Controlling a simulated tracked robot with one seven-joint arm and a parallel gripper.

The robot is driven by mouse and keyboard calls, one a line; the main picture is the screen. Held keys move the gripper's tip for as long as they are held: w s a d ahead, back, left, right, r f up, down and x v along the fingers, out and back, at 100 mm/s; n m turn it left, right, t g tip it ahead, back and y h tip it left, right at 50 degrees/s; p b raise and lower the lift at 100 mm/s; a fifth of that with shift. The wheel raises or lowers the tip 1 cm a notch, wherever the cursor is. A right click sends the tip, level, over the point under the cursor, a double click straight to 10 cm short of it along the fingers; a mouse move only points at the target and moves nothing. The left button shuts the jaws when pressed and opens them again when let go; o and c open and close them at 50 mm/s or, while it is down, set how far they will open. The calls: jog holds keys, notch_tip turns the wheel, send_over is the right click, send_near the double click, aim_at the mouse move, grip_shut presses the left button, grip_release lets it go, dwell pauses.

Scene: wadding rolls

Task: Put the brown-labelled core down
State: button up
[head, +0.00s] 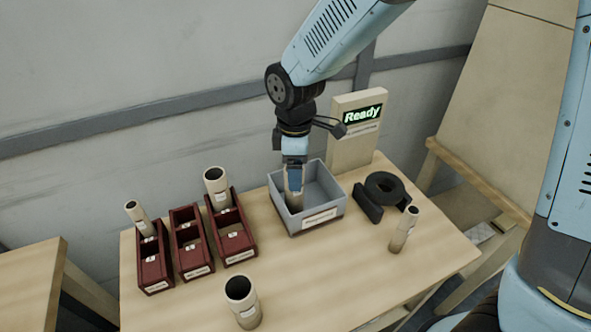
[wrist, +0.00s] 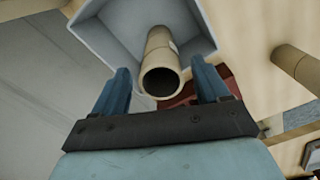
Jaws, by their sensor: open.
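A beige hollow core (head: 294,200) stands inside the grey bin (head: 322,224), near its left side. It also shows in the wrist view (wrist: 160,48), with its open end between my fingers. A label is partly in sight on it there, but I cannot make out its colour. My gripper (head: 294,178) points down at the top of this core. In the wrist view both blue fingers of my gripper (wrist: 161,78) are apart, with a gap on each side of the core. The core's lower end is hidden in the head view.
Three dark red trays (head: 239,251) stand at left; cores stand in the left (head: 136,214) and right (head: 216,187) ones. Loose cores stand at front (head: 243,303) and right (head: 403,230). The front middle is clear.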

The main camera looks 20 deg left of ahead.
notch_tip(320, 180, up, 12)
dwell(0.4)
jog(key=shift+w+d, duration=0.1)
jog(key=w+d+r+m+t, duration=0.15)
jog(key=d+r+m, duration=0.3)
jog(key=d, duration=0.55)
jog(key=w+d+r+m+t, duration=0.1)
jog(key=w+d+r+m, duration=0.3)
jog(key=d, duration=0.6)
jog(key=s+d+m+t, duration=0.1)
jog(key=s+d+m, duration=0.4)
jog(key=d, duration=0.4)
jog(key=s+d+r+m+t, duration=0.1)
jog(key=s+d+m+t, duration=0.1)
jog(key=s+d+m, duration=0.3)
jog(key=d+m, duration=0.2)
jog(key=d, duration=0.1)
jog(key=shift+s+d, duration=0.35)
